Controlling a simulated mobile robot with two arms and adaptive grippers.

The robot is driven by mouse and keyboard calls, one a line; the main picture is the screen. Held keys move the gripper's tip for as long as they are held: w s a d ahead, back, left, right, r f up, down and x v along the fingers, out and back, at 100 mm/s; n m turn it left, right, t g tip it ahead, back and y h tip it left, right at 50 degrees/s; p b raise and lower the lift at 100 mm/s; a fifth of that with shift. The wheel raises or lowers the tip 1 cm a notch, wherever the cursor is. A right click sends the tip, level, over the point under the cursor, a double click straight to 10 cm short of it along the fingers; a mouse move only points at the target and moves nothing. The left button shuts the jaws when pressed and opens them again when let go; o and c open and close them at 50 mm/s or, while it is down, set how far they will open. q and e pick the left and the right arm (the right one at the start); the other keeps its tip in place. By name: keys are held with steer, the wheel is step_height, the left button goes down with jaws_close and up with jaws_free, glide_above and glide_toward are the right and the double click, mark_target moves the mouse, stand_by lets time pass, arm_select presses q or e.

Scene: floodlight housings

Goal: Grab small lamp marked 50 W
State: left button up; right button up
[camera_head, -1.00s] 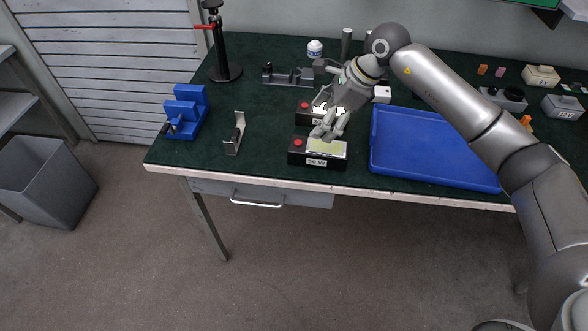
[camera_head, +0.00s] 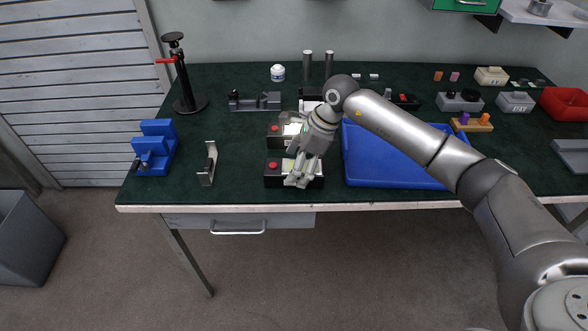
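The front small lamp (camera_head: 274,181), a black box with a red button and a pale panel, lies near the table's front edge. Its label is hidden behind my fingers now; it reads 50 W in the earlier view. My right gripper (camera_head: 298,182) points down over the lamp's middle and right part. Its fingers look spread apart; whether they touch the lamp cannot be told. A similar lamp (camera_head: 274,131) stands just behind, partly covered by my gripper, with its label hidden. Another lamp-like box with a red button (camera_head: 404,101) stands farther back. My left gripper is out of view.
A blue tray (camera_head: 358,171) lies right of the lamps, under my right arm. A metal bracket (camera_head: 208,164) and a blue fixture (camera_head: 154,148) stand to the left. A black clamp stand (camera_head: 183,75) and a grey fixture (camera_head: 256,102) are behind. Green tabletop is clear between bracket and lamps.

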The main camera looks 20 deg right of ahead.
steer(key=shift+x, duration=1)
steer(key=shift+r, duration=0.1)
steer(key=shift+w, duration=0.1)
steer(key=c, duration=1.4)
steer(key=shift+r, duration=0.1)
